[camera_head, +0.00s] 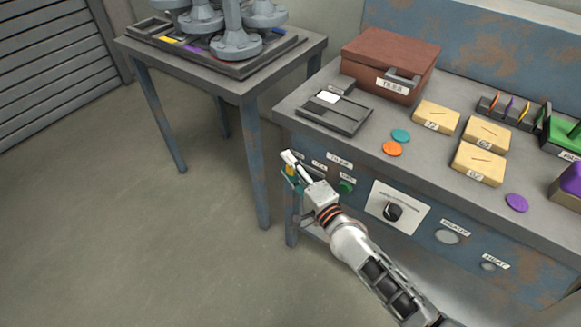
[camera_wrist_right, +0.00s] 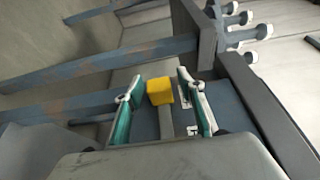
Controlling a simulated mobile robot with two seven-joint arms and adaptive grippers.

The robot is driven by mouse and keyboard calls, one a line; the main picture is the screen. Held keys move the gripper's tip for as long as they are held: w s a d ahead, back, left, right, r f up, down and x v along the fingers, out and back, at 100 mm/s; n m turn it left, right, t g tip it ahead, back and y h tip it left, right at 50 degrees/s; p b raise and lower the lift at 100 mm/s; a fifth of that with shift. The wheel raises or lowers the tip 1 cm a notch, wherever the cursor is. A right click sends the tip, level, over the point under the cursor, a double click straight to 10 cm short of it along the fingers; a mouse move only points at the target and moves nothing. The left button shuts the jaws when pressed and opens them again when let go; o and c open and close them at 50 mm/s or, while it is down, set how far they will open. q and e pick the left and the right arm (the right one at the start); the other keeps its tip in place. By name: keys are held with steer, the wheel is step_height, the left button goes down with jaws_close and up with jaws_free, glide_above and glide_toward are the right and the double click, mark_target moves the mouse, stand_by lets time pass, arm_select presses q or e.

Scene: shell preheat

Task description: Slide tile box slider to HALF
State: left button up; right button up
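A small yellow block (camera_wrist_right: 160,91), which looks like the slider's knob, sits on a grey strip on the bench front in the right wrist view. In the head view a bit of yellow (camera_head: 290,170) shows beside the fingers. My right gripper (camera_head: 291,166) is at the bench's front left corner. In the wrist view its two green-padded fingers (camera_wrist_right: 161,88) are apart, one on each side of the yellow block, with narrow gaps showing. White labels show beside the strip, partly behind a finger and too small to read. A reddish-brown box (camera_head: 375,55) stands on the bench. My left gripper is not in view.
The bench (camera_head: 350,130) carries a grey tray (camera_head: 322,115), several tan blocks (camera_head: 437,113) and coloured discs. Its front has a green button (camera_head: 346,187) and a black knob (camera_head: 393,211) right of my gripper. A side table (camera_head: 240,88) stands left; floor between is clear.

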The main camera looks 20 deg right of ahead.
steer(key=v, duration=1.2)
steer(key=shift+r, duration=0.1)
